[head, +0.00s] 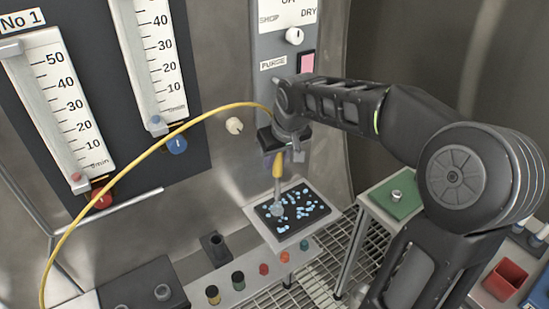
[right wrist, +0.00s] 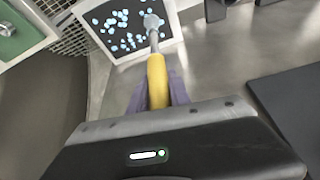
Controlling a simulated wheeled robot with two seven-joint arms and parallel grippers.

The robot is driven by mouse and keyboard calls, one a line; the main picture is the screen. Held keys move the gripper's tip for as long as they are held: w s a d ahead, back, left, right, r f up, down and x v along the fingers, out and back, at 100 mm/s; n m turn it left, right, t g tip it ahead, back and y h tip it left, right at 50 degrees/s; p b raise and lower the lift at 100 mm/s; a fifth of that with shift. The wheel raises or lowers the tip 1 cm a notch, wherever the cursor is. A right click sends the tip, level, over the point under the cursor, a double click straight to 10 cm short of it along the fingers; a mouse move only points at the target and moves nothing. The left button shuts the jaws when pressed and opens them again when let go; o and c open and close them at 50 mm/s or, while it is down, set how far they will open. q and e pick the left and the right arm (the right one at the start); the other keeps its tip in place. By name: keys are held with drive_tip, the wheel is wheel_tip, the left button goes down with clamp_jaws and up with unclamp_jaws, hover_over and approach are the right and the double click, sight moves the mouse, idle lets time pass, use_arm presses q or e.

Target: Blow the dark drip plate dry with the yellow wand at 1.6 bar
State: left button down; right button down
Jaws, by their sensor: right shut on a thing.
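The dark drip plate (head: 312,203) lies in a white tray on the bench and carries several pale blue drops. It also shows at the top of the right wrist view (right wrist: 104,13). My right gripper (head: 278,157) is shut on the yellow wand (head: 277,170), which it holds upright above the plate. The wand's grey nozzle (right wrist: 152,23) points down at the left part of the plate; I cannot tell the gap between them. A yellow hose (head: 150,143) arcs from the gripper to the lower left. My left gripper is not in view.
A panel with a DRY label and a white knob (head: 294,36) stands behind. Two flow gauges hang at left. Coloured caps (head: 238,279) line the front ledge. A green-topped stand (head: 400,198) and a red bin (head: 505,280) are at right.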

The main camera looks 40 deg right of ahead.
drive_tip(key=shift+f, duration=0.1)
